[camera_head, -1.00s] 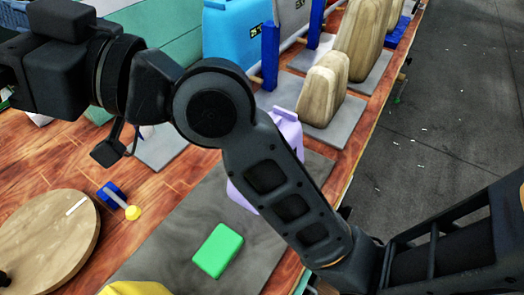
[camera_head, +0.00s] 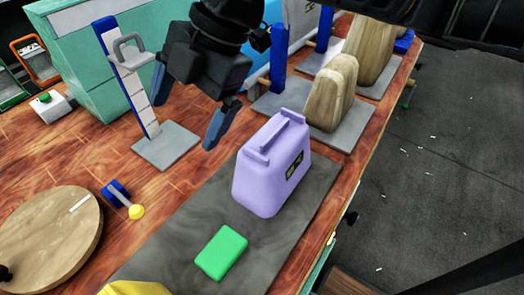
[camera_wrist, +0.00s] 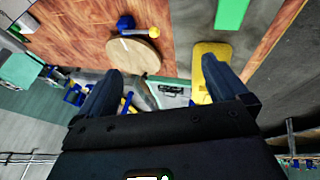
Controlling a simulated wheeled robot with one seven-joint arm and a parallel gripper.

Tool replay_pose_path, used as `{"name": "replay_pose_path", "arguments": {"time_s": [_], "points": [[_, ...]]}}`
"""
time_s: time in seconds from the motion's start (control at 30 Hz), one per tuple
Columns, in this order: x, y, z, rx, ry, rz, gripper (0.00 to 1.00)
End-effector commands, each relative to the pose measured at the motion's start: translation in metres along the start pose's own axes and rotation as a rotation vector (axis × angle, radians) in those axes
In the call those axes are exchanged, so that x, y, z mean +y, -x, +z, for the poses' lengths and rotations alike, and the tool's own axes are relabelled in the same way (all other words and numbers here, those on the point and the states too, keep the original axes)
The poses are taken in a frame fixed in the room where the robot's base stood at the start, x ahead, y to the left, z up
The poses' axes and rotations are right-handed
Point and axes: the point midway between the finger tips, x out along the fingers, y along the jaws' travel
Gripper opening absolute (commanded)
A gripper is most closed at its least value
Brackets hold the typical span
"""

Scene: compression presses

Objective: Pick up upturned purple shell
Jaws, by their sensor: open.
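The purple shell (camera_head: 272,170) stands on a dark grey mat (camera_head: 172,244) on the wooden table, with a bar-like ridge on top and a small dark label on its right side. My gripper (camera_head: 184,122) is open and empty, above the table to the left of the shell and apart from it. Its fingers point down in the head view. In the wrist view my gripper (camera_wrist: 166,82) shows two spread fingers with nothing between them, and the purple shell is not in that view.
A green block (camera_head: 221,252) lies on the mat in front of the shell. A yellow object (camera_head: 136,288) is at the bottom edge. A round wooden disc (camera_head: 45,240) lies at left. A height gauge (camera_head: 130,85) stands behind left. Wooden forms (camera_head: 333,95) stand behind right.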

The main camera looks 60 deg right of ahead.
Motion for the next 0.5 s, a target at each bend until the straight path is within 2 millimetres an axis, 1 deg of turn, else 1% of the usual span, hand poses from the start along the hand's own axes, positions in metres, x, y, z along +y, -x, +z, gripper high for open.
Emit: {"name": "replay_pose_path", "arguments": {"time_s": [0.03, 0.1, 0.2, 0.3, 0.4, 0.5], "points": [[-0.012, 0.005, 0.027, -0.085, -0.003, -0.051, 1.0], [-0.03, 0.013, 0.057, -0.18, -0.011, -0.124, 1.0], [-0.051, 0.025, 0.091, -0.284, -0.027, -0.212, 1.0], [-0.067, 0.035, 0.112, -0.35, -0.042, -0.273, 1.0], [-0.075, 0.041, 0.123, -0.384, -0.051, -0.306, 1.0], [-0.08, 0.036, 0.129, -0.394, -0.054, -0.317, 1.0]]}}
